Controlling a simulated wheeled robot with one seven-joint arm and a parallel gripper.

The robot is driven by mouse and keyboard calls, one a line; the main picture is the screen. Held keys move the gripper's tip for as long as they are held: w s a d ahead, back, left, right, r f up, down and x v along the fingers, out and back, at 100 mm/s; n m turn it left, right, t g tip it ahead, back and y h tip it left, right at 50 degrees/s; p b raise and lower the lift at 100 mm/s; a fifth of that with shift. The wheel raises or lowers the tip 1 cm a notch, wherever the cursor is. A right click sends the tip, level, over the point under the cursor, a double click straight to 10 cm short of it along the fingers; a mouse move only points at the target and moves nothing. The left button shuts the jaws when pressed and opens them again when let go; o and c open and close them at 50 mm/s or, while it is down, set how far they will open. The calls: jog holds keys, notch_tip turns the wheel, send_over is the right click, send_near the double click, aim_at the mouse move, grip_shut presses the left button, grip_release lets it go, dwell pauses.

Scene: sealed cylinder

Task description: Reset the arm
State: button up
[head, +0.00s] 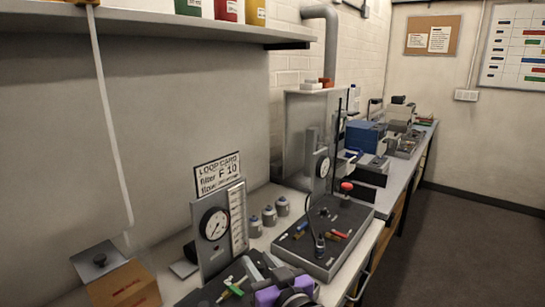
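A purple and dark grey mechanism (284,290) shows at the bottom edge, over the front of the bench. It looks like the end of my arm, but it is cut off by the frame.
A gauge panel (216,226) with a sign stands left of the cylinders. A dark board (325,240) with coloured parts and a red knob lies to the right. A brown box (125,285) sits lower left. A shelf (180,27) overhangs. The floor (460,245) at right is clear.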

jog(key=s+d+f+m+t+h, duration=0.25)
jog(key=s+d, duration=0.45)
jog(key=s, duration=0.4)
jog(key=s+d+f+m+t+h, duration=0.1)
jog(key=s+d+f+m+h, duration=0.2)
jog(key=s+d, duration=0.65)
jog(key=s+d+f+g+h, duration=0.1)
jog(key=s+d+f, duration=0.1)
jog(key=s, duration=1.1)
jog(key=s+d+f+g+h, duration=0.1)
jog(key=s+d, duration=0.3)
jog(key=s, duration=1)
jog(key=shift+f+n+g, duration=0.45)
jog(key=shift+g, duration=0.3)
jog(key=shift+w+d, duration=0.1)
jog(key=shift+c, duration=0.2)
